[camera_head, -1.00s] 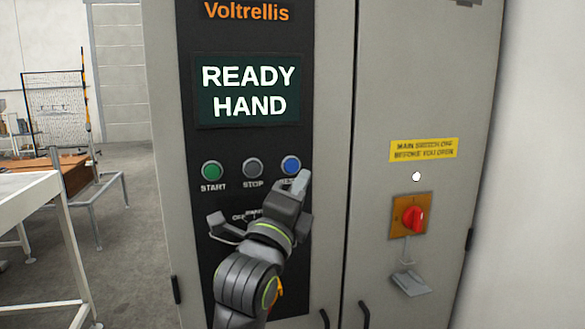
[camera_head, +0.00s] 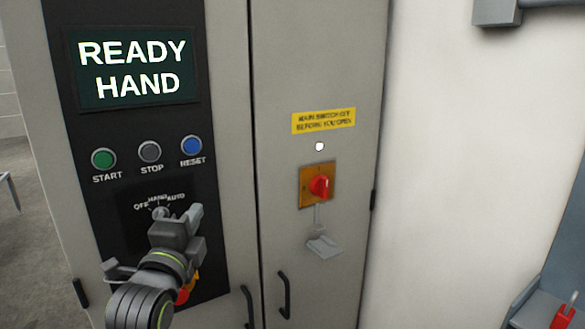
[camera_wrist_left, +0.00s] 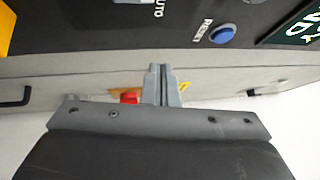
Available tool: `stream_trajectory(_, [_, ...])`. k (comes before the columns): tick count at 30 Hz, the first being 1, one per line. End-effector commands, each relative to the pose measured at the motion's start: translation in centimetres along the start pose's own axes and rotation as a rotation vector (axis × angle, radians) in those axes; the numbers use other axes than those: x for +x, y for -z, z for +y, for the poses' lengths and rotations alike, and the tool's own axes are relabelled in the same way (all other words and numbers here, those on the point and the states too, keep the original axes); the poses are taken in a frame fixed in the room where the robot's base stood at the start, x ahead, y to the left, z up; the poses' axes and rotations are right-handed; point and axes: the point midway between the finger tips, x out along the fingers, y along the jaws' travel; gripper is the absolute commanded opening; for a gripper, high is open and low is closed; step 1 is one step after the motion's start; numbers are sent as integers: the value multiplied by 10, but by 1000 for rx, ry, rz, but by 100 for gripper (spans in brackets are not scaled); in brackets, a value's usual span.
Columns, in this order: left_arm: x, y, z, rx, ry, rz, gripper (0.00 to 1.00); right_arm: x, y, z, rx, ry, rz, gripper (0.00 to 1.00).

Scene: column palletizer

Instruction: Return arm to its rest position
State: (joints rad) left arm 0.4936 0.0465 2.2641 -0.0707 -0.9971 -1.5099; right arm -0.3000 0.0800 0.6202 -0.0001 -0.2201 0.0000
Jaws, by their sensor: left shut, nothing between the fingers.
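My left gripper (camera_head: 192,216) is shut and empty, in front of the control panel (camera_head: 215,275), below the blue reset button (camera_head: 191,145) and close to the right of the selector knob (camera_head: 160,212) in the head view. Whether it touches the panel is hard to tell. In the left wrist view my left gripper's fingers (camera_wrist_left: 164,72) are together, and the blue reset button (camera_wrist_left: 222,34) shows up and to the right of them. My right gripper is in neither view.
The screen (camera_head: 132,70) reads READY HAND. Green start (camera_head: 103,158) and grey stop (camera_head: 149,152) buttons sit left of reset. A red main switch (camera_head: 320,187) is on the right-hand door, above door handles (camera_head: 284,295). A red tool handle shows bottom right.

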Motion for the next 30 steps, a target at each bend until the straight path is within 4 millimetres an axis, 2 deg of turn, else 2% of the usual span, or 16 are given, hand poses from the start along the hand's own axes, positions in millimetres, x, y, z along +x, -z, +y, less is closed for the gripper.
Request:
stream_trajectory(1, [-13, -9, 37, -79, -91, -20, 0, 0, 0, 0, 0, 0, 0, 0])
stream_trajectory(6, [-63, -31, 131, -357, -344, -122, 0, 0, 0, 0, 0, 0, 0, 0])
stream_trajectory(8, [-86, -38, 161, -452, -427, -174, 0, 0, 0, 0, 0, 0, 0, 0])
stream_trajectory(11, [-130, -48, 207, -610, -560, -284, 0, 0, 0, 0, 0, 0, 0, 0])
stream_trajectory(15, [-202, -61, 261, -820, -727, -486, 0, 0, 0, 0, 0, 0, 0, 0])
stream_trajectory(18, [-256, -67, 290, -950, -821, -650, 0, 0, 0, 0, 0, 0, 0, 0])
stream_trajectory(21, [-304, -71, 308, -1051, -887, -807, 0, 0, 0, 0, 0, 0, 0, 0])
stream_trajectory(25, [-358, -74, 321, -1147, -940, -996, 0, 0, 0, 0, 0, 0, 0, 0])
stream_trajectory(30, [-422, -76, 328, -1235, -976, -1235, 0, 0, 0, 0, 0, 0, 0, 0])
